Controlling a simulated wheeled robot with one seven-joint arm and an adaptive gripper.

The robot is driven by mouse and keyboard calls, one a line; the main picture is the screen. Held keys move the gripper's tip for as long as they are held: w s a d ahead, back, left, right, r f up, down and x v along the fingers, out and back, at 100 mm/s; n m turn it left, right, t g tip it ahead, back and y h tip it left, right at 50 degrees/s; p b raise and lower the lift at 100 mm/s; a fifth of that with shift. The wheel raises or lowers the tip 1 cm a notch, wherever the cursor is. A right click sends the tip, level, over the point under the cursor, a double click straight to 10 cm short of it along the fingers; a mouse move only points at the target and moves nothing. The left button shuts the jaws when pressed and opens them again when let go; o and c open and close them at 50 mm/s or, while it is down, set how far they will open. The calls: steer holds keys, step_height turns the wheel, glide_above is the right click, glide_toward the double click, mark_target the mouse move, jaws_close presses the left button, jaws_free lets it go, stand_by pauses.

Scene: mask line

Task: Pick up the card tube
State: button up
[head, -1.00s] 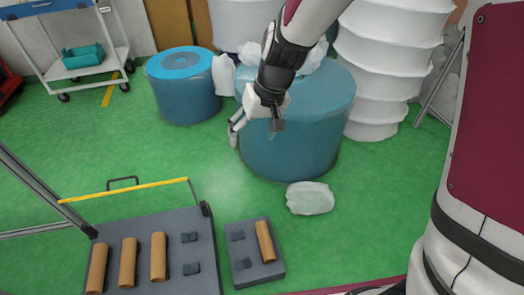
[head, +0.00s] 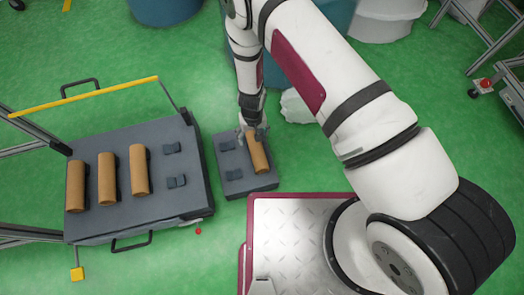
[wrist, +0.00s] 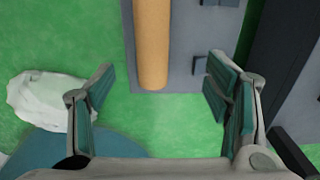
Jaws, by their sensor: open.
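A brown card tube (head: 259,154) lies on a small grey board (head: 234,184) on the green floor. My gripper (head: 254,131) is open over the far end of this tube in the head view. In the wrist view the tube (wrist: 152,45) reaches down from the top edge, and its near end lies between and beyond the open fingers (wrist: 160,72). The fingers stand apart on either side, with nothing held. I cannot tell how high above the tube they are. Three more card tubes (head: 108,178) lie side by side on a larger grey cart deck.
The cart deck (head: 150,205) stands left of the small board, with a yellow bar (head: 85,96) and dark blocks on it. A crumpled white bag (head: 296,106) lies on the floor near my gripper, also in the wrist view (wrist: 40,100). Blue drums stand behind.

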mark_target(257, 149)
steer(key=f+b, duration=0.1)
steer(key=f, duration=0.2)
steer(key=f+b, duration=0.1)
steer(key=f, duration=0.2)
steer(key=f+b, duration=0.1)
steer(key=f, duration=0.2)
steer(key=shift+s+d+f, duration=0.3)
steer(key=shift+d+f, duration=0.05)
steer(key=shift+d, duration=0.05)
steer(key=shift+w+d+f+b, duration=0.15)
steer(key=shift+f+b, duration=0.65)
steer(key=shift+f, duration=0.75)
steer(key=shift+w+d+f+b, duration=0.1)
steer(key=shift+f+b, duration=0.65)
steer(key=shift+f, duration=0.8)
steer(key=c, duration=1.3)
